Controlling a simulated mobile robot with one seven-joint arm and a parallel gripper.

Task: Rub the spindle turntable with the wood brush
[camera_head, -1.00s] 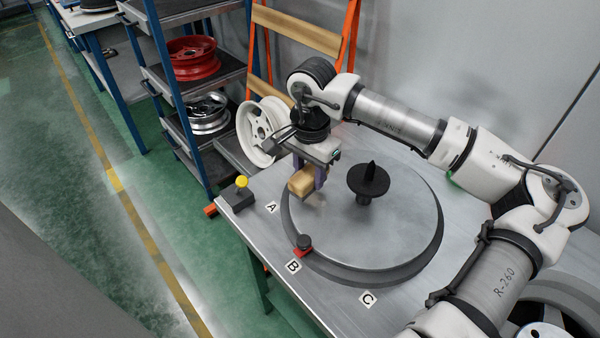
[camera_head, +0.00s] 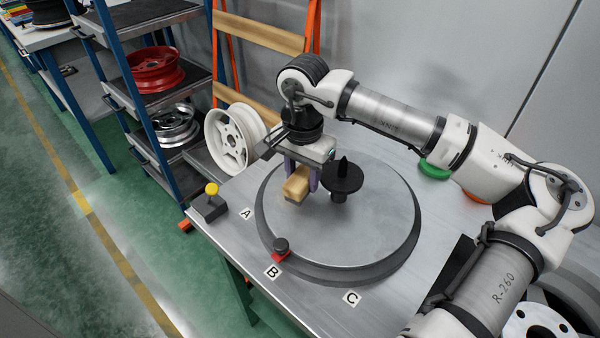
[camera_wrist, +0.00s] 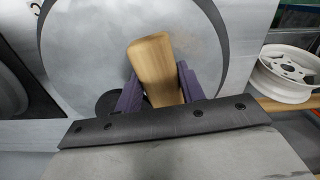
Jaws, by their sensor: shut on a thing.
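The spindle turntable (camera_head: 375,225) is a large round grey disc with a dark rim on the metal table. A black spindle (camera_head: 342,178) with a pointed tip stands at its middle. My gripper (camera_head: 302,182) has purple fingers and is shut on the wood brush (camera_head: 296,185), a light wooden block. The brush is over the left part of the turntable, left of the spindle. In the wrist view the brush (camera_wrist: 153,66) sits between the fingers over the grey disc (camera_wrist: 85,45). Its underside is hidden, so I cannot tell whether it touches the disc.
A black knob on a red base (camera_head: 280,248) sits at the turntable's front edge, near labels A, B and C. A yellow-button box (camera_head: 210,205) stands at the table's left corner. A white wheel (camera_head: 232,140) and a shelf of wheels (camera_head: 155,72) stand behind. A green round thing (camera_head: 434,170) lies at right.

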